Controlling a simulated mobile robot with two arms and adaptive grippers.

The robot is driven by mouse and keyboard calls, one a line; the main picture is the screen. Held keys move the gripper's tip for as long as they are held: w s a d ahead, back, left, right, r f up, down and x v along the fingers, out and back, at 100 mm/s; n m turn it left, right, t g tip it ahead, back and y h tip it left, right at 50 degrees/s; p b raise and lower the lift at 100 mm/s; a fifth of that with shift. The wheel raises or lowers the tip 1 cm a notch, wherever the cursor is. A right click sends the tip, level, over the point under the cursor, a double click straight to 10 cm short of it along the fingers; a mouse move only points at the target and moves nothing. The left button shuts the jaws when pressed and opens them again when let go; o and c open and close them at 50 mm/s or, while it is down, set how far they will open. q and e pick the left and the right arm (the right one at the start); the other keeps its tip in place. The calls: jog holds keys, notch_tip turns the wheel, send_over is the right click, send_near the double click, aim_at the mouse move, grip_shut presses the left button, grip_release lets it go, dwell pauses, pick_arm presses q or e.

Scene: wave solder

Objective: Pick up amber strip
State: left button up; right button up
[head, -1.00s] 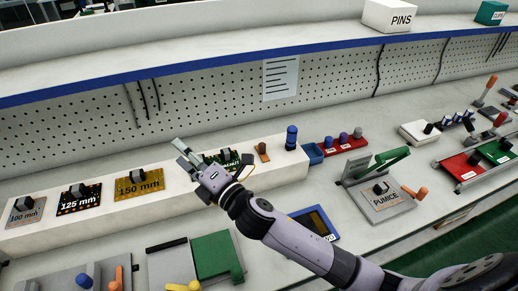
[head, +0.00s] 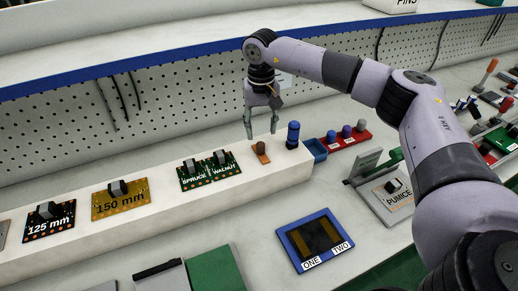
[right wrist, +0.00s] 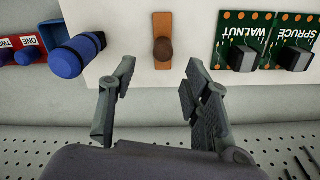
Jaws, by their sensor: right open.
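The amber strip (head: 263,158), a small orange-brown piece with a round brown knob, lies on the white raised ledge between the green boards and a blue cylinder. In the right wrist view the strip (right wrist: 162,22) is upper centre, with its knob (right wrist: 163,49) at its near end. My right gripper (head: 261,131) is open, empty and points down just behind the strip. In the right wrist view its fingers (right wrist: 160,72) are spread to either side of the knob's line, apart from it. My left gripper is out of view.
The blue cylinder (head: 293,135) stands close right of the strip. The WALNUT board (head: 222,170) and SPRUCE board (head: 192,178) lie to its left. A blue bin (head: 316,149) is past the ledge end. The pegboard (head: 180,110) rises behind. A blue frame (head: 285,237) sits in front.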

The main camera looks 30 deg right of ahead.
aim_at(261, 143)
jog(key=f, duration=0.2)
jog(key=f+p, duration=0.1)
jog(key=f, duration=0.1)
jog(key=f+p, duration=0.1)
jog(key=f, duration=0.1)
jog(key=shift+s+a+f, duration=0.15)
jog(key=shift+s+f, duration=0.05)
jog(key=shift+s, duration=0.05)
jog(key=shift+f, duration=0.2)
jog(key=shift+c, duration=0.5)
grip_shut()
